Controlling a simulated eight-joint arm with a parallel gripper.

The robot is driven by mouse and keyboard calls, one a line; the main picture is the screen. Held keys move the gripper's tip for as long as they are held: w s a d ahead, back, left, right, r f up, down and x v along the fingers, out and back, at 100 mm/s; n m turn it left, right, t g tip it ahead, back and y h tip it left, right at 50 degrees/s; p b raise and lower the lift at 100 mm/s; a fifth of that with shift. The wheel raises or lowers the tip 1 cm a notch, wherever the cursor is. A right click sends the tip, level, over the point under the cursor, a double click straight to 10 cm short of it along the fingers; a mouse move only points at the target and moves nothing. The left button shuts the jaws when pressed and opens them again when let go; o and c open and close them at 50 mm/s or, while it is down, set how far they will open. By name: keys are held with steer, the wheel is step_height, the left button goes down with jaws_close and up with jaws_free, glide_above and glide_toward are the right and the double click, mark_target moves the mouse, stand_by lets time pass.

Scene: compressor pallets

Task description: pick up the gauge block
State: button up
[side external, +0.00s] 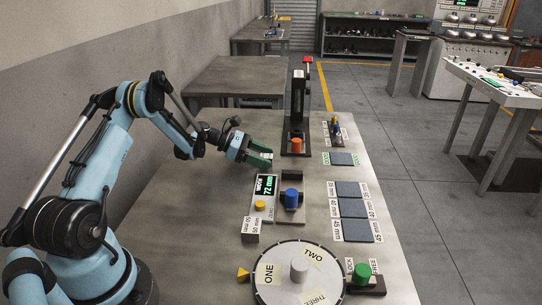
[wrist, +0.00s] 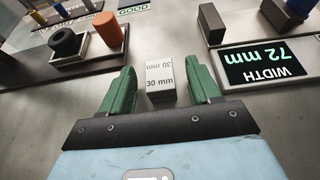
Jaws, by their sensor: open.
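A small white gauge block marked 30 mm (wrist: 160,84) stands on the metal bench between the green fingers of my gripper (wrist: 167,68). In the wrist view there is a gap on each side of the block, and neither finger appears to touch it. In the side view my gripper (side external: 259,155) is low over the bench, with a bit of the white block showing at the fingers. Another light block marked 50 mm (side external: 250,231) sits nearer the camera, beside the width gauge.
The width display (side external: 265,185) reads 72 mm, with a blue cylinder (side external: 291,199) beside it. A black press stand (side external: 299,105) holds an orange cylinder (side external: 296,145). Dark labelled pads (side external: 354,208) lie at right. A round dial plate (side external: 275,290) is in front. Bare bench lies left of the gauge.

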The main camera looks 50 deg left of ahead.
steer(key=shift+w+d+f, duration=0.15)
steer(key=shift+w+d, duration=0.1)
steer(key=shift+c, duration=0.3)
jaws_close()
